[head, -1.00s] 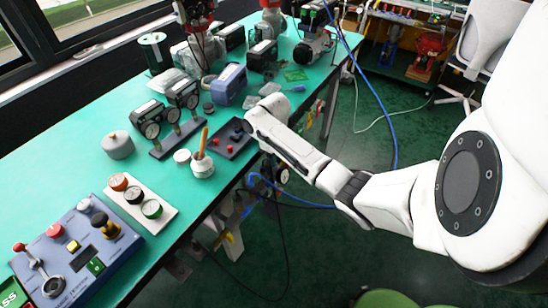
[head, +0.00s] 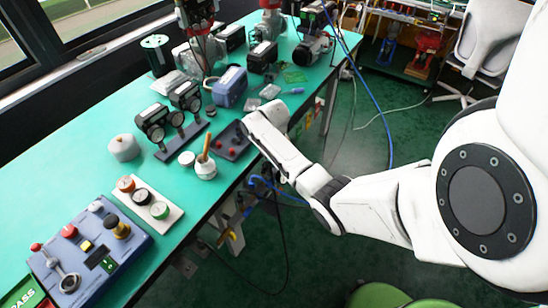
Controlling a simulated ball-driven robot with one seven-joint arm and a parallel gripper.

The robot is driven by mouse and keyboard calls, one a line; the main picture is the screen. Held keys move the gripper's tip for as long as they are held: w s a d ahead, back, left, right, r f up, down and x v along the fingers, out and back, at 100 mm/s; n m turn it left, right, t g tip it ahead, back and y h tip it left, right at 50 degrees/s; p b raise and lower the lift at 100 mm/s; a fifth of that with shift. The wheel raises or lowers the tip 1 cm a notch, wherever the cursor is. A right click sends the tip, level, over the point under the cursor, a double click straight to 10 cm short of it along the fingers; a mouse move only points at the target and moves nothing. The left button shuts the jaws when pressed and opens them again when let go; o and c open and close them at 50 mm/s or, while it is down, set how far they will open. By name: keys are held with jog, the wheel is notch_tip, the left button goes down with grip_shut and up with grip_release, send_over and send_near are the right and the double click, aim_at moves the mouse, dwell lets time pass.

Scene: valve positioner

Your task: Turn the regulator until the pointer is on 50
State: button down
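The regulator and its pointer are hard to single out at this size. Two dark gauge units (head: 153,122) and (head: 186,97) stand side by side on a dark stand on the green bench (head: 60,170); their dial readings are too small to read. A white plate with several round knobs or dials (head: 141,197) lies nearer, left of centre. My white arm reaches in from the right, its end by the bench's front edge beside a dark tray (head: 228,141). My gripper's fingers are not visible.
A blue control box (head: 90,250) with knobs and a lever sits at lower left. Bare bench shows at left.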

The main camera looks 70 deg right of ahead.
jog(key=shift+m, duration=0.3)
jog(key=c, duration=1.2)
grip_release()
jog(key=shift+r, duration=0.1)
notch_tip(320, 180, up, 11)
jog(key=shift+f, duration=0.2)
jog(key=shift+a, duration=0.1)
